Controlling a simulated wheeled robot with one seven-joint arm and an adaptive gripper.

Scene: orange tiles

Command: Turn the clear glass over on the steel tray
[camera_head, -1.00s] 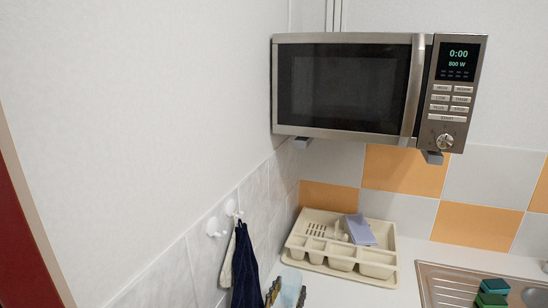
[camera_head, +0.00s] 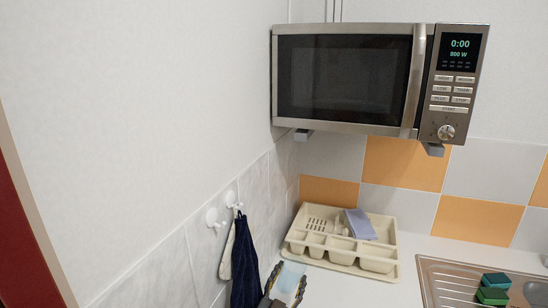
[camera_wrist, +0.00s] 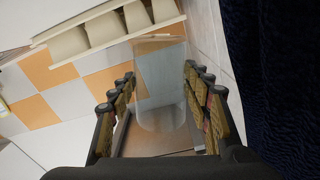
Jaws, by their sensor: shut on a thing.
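My gripper (camera_head: 285,290) is at the bottom edge of the head view, in front of the cutlery rack and beside the hanging towel. It is shut on the clear glass (camera_head: 291,276), which has a faint blue tint. In the wrist view the glass (camera_wrist: 160,92) sits between the two rows of dark, tan-padded fingers (camera_wrist: 160,105). There its wide end points to the top of the picture and its rounded end to the bottom. The glass is off the worktop as far as I can see.
A beige cutlery rack (camera_head: 322,262) with a lilac cloth (camera_head: 360,224) stands on the white worktop. A steel sink (camera_head: 432,285) with green sponges (camera_head: 492,290) is at right. A microwave (camera_head: 345,80) hangs above. A dark towel (camera_head: 244,265) hangs on the left wall.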

